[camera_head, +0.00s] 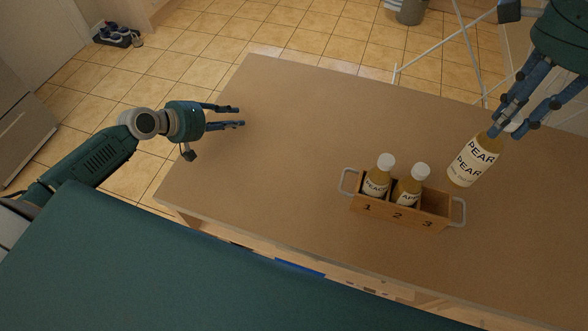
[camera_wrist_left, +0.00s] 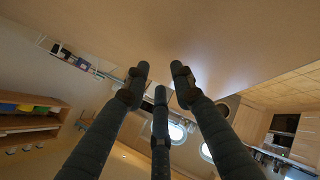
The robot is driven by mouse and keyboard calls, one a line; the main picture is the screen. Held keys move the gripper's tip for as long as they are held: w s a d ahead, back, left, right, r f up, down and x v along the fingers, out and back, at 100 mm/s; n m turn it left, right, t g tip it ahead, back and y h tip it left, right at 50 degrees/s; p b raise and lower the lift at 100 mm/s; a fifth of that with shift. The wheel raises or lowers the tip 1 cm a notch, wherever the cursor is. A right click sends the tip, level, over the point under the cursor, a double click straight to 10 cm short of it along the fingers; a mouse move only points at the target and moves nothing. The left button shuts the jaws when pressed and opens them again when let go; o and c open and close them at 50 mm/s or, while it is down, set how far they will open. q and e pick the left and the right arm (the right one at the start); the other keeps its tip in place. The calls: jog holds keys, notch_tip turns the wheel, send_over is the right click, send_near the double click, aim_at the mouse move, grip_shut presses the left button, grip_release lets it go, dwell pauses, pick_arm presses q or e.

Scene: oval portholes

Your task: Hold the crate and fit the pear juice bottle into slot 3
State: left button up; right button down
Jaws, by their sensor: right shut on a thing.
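The wooden crate (camera_head: 400,216) stands on the table, with a metal handle at each end and slots numbered 1, 2 and 3. A peach bottle (camera_head: 376,178) is in slot 1 and a second white-capped bottle (camera_head: 410,186) is in slot 2. Slot 3 (camera_head: 434,206) is empty. My right gripper (camera_head: 496,128) is shut on the pear juice bottle (camera_head: 472,160) near its top. The bottle is tilted, behind and to the right of slot 3. My left gripper (camera_head: 240,116) is open and empty, far left of the crate; its spread fingers show in the left wrist view (camera_wrist_left: 160,85).
The brown table (camera_head: 290,150) is clear between my left gripper and the crate. A white-framed rack (camera_head: 440,60) and a grey bin (camera_head: 410,12) stand on the tiled floor behind it. Shoes (camera_head: 117,35) lie on a mat at the far left.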

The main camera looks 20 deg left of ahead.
aim_at(343, 175)
pick_arm(q)
jog(key=s+d+h, duration=0.1)
jog(key=s+d, duration=0.1)
jog(key=d, duration=0.2)
jog(key=s+d+r+m+g+h, duration=0.1)
jog(key=s+d, duration=0.1)
jog(key=d, duration=0.3)
jog(key=s+d+r+m+h, duration=0.1)
jog(key=s+d, duration=0.1)
jog(key=d, duration=0.3)
jog(key=shift+s+h, duration=0.35)
jog(key=shift+h, duration=0.05)
pick_arm(e)
jog(key=shift+r, duration=0.1)
pick_arm(q)
jog(key=s+d+r+m+g+h, duration=0.1)
jog(key=s+d+r+g+h, duration=0.2)
jog(key=s+d, duration=0.55)
jog(key=shift+t, duration=0.6)
jog(key=x, duration=0.9)
jog(key=w+r+x, duration=0.1)
jog(key=x, duration=0.3)
jog(key=shift+d, duration=0.1)
grip_shut()
